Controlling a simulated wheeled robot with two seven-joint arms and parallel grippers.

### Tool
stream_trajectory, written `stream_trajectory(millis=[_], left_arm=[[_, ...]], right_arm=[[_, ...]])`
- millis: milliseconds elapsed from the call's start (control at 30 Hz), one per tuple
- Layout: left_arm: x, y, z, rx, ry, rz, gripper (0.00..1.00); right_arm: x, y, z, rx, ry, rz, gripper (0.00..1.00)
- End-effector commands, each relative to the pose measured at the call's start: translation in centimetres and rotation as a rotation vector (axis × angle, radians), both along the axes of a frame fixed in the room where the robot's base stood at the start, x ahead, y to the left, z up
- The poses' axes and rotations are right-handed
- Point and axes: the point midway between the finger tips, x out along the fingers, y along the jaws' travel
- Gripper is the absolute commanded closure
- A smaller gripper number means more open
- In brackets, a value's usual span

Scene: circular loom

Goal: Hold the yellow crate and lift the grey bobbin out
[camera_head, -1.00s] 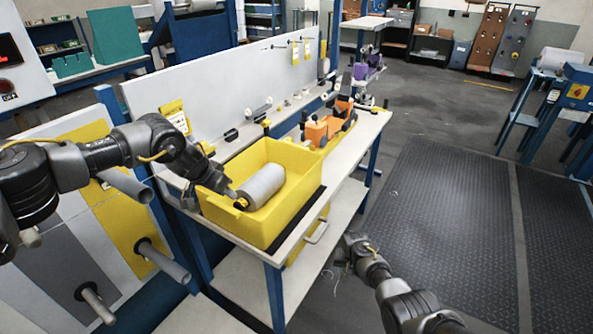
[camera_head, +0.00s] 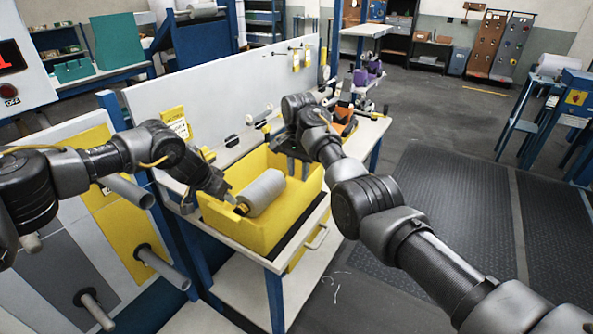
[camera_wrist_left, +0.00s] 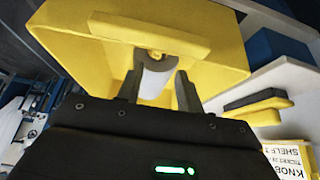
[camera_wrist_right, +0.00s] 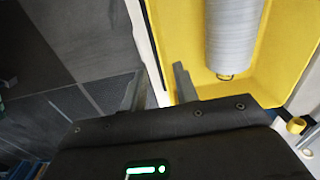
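The yellow crate (camera_head: 250,236) stands on the bench cart. The grey bobbin (camera_head: 264,191) lies inside it, with a yellow core end towards the left. My left gripper (camera_head: 232,198) is at the crate's left end, close to the bobbin's end. In the left wrist view its fingers are apart, with the bobbin (camera_wrist_left: 155,78) showing between them. My right gripper (camera_head: 297,172) points down over the crate's right end. In the right wrist view its fingers are apart on either side of the line of the crate's wall (camera_wrist_right: 154,45); I cannot tell whether they touch it.
An orange object (camera_head: 343,127) and small parts stand on the bench behind the crate, partly hidden by my right arm. A white panel (camera_head: 225,85) rises along the bench's back. Dark floor mats (camera_head: 450,215) lie at the right.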

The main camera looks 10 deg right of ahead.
Motion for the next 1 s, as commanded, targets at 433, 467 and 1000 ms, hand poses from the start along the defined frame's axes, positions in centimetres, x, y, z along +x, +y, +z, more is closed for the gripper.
stream_trajectory(millis=[433,467,1000], left_arm=[[0.0,0.0,0.0,0.0,0.0,0.0,0.64],[0.0,0.0,0.0,0.0,0.0,0.0,0.64],[0.0,0.0,0.0,0.0,0.0,0.0,0.64]], right_arm=[[-0.3,0.5,-2.3,-0.005,0.01,-0.004,0.7],[-0.3,0.5,-2.8,-0.005,0.01,-0.004,0.7],[-0.2,0.5,-10.2,-0.005,0.008,-0.003,0.7]])
